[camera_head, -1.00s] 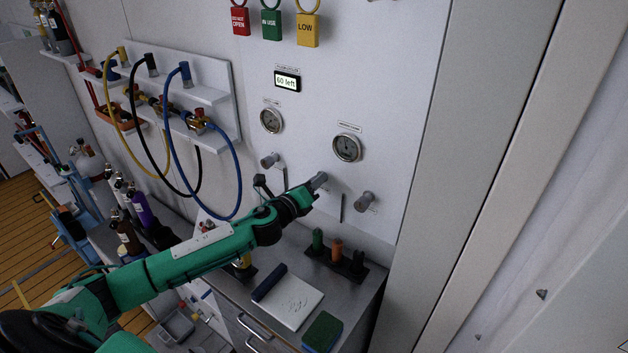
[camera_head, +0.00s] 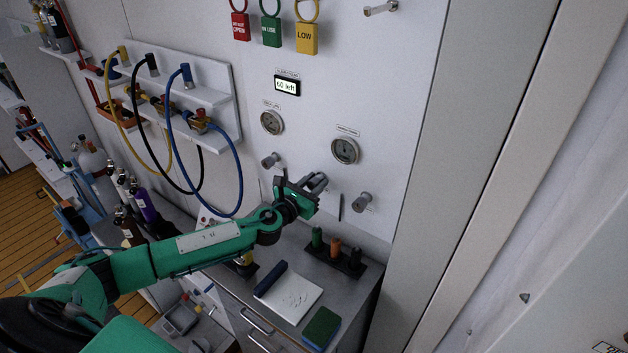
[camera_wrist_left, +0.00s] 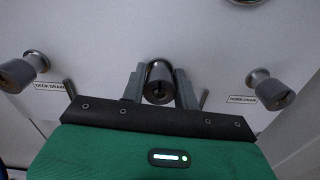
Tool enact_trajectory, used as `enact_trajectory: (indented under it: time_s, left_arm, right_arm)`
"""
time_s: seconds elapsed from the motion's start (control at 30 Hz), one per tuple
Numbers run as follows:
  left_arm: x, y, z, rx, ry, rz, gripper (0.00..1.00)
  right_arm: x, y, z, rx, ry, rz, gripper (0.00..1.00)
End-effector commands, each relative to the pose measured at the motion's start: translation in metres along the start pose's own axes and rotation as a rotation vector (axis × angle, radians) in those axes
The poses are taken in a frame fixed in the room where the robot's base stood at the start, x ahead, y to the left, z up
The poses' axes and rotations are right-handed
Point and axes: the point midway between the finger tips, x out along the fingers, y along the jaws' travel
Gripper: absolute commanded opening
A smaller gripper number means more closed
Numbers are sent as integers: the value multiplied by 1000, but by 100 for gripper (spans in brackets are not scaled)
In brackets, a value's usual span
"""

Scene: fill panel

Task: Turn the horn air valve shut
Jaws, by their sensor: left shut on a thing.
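Three grey round valve knobs sit in a row on the white panel (camera_head: 400,120). My left gripper (camera_head: 312,185) is at the middle one. In the left wrist view its two fingers stand either side of the middle knob (camera_wrist_left: 159,84), shut on it. The gripper hides any label of that knob, so I cannot read whether it is the horn air valve. The left knob (camera_head: 270,160) and the right knob (camera_head: 364,201) stand free. In the left wrist view, the right knob (camera_wrist_left: 270,89) has a small label, seemingly a drain or draw. My right gripper is not in view.
Two round gauges (camera_head: 345,151) (camera_head: 271,122) and a "60 left" display (camera_head: 287,85) are above the knobs. Thin bars (camera_head: 341,207) stand between the knobs. Below is a counter with a rack of coloured pegs (camera_head: 334,256) and a notepad (camera_head: 291,298). Hoses (camera_head: 236,190) hang at left.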

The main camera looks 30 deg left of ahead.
Motion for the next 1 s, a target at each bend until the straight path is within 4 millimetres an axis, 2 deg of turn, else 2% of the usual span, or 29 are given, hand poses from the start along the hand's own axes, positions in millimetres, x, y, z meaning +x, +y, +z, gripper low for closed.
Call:
enact_trajectory:
  time_s: [0.27, 0.7, 0.73, 0.83, 1.0]
  left_arm:
    - [-1, -1, -2, 72, 4, -2, 7]
    - [-1, -1, -3, 80, 5, -3, 7]
    - [-1, -1, -3, 80, 5, -3, 32]
    - [-1, -1, -3, 80, 4, -2, 51]
    - [0, -1, -2, 80, 2, -1, 51]
  right_arm:
    - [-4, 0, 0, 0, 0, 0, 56]
    - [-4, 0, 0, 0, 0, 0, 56]
    - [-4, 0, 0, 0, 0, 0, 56]
    - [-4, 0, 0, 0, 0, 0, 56]
    - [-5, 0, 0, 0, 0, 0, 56]
